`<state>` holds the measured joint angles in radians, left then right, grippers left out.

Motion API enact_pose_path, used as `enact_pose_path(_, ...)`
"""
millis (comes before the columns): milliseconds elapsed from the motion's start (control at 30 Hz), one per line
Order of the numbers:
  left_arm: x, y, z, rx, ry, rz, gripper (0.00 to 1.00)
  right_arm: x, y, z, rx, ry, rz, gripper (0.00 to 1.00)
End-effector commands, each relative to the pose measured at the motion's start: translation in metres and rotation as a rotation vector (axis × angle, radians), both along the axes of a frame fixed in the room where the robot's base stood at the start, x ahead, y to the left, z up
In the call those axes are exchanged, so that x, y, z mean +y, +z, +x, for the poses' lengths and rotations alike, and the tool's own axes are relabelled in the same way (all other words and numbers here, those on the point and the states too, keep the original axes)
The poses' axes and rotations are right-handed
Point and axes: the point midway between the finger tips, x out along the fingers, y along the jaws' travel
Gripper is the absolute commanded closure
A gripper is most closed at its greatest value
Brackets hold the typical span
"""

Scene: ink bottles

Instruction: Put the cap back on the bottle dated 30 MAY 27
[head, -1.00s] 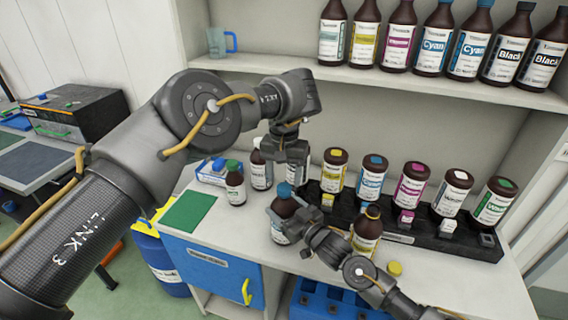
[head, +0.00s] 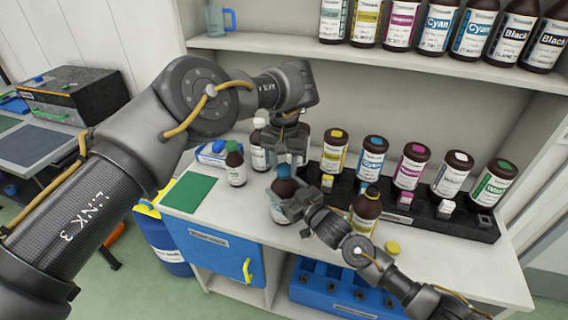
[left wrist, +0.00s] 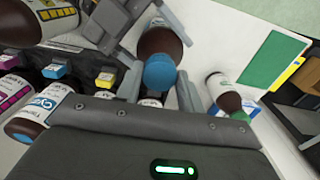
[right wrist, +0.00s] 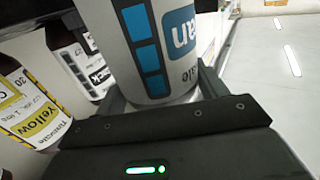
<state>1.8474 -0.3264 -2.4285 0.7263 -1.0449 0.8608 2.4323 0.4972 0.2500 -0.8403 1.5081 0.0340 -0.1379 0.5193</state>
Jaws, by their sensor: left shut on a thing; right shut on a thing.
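A dark brown bottle with a white and cyan label (head: 279,207) is at the counter's front left of centre. My right gripper (head: 293,207) is shut around its body. The right wrist view shows its label (right wrist: 150,50) close up, with part of the word Cyan; no date is readable. A blue cap (head: 284,170) is at the bottle's top. My left gripper (head: 287,163), pointing down, is shut on it. The left wrist view shows the cap (left wrist: 160,72) between the fingers, in line with the bottle (left wrist: 160,40). I cannot tell whether it is seated.
A green-capped bottle (head: 235,167) and a white-capped bottle (head: 258,148) stand to the left. A yellow-labelled bottle (head: 365,212) stands beside my right arm, near a loose yellow disc (head: 393,248). A black rack (head: 465,222) with several bottles is behind. A green mat (head: 188,193) lies left.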

Motion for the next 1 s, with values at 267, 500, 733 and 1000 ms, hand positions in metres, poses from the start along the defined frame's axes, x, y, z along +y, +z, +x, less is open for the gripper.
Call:
enact_pose_path(267,0.0006,0.0001,-0.0001,0.001,-0.33,0.001,0.9,0.0004,-0.0004,-0.0003,0.001,0.001,0.0,0.92)
enact_pose_path(500,0.001,-0.0001,0.0005,0.001,-1.009,0.002,0.9,0.0003,-0.0004,-0.0003,0.001,0.001,0.0,0.92)
enact_pose_path(733,0.0009,-0.0003,0.0009,0.002,-1.692,0.002,0.9,0.0002,-0.0004,-0.0003,0.001,0.001,0.0,0.92)
enact_pose_path(1000,0.0,-0.0013,0.0014,0.002,-2.453,0.001,0.9,0.0003,-0.0004,-0.0004,0.001,0.001,0.0,0.92)
